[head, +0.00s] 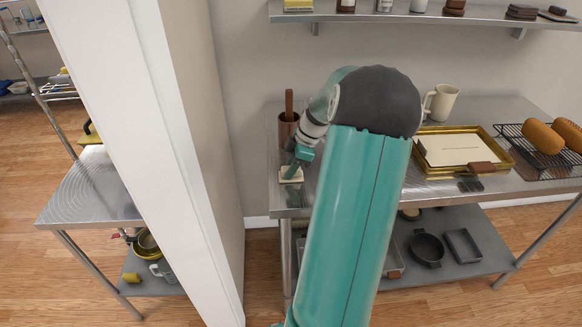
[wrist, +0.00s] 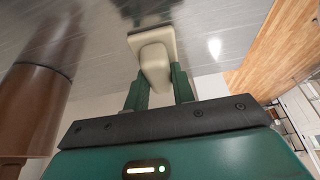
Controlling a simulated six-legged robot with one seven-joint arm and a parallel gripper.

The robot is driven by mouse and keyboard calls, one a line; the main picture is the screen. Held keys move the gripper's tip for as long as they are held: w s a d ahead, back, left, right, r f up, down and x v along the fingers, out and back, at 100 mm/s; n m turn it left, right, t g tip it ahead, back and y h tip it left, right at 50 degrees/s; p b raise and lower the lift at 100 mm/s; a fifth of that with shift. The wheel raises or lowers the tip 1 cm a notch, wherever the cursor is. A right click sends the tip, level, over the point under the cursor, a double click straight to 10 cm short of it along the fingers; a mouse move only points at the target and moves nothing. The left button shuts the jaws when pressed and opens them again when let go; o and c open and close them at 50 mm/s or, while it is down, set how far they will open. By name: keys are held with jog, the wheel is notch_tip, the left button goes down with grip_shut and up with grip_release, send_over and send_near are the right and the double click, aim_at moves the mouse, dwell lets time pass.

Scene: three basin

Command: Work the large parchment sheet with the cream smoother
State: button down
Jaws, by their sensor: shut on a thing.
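The cream smoother (head: 291,175) is at the left end of the steel table (head: 455,200), in front of the brown cylinder. My gripper (head: 298,158) is above it and shut on its handle. In the wrist view the smoother (wrist: 152,42) sits between the two green fingers of my gripper (wrist: 157,78), its flat plate facing the steel top. I cannot tell whether the plate touches the steel. The large parchment sheet (head: 447,149) lies flat in a gold tray (head: 422,168) on the right part of the table, well away from my gripper.
A brown cylinder (head: 288,128) with a stick in it stands close behind my gripper. A cream mug (head: 440,102) stands behind the gold tray. A brown block (head: 481,168) rests at the tray's front right. A wire rack (head: 520,158) with loaves is at right. A white wall edge (head: 150,150) is at left.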

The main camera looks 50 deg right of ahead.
jog(key=shift+r, duration=3)
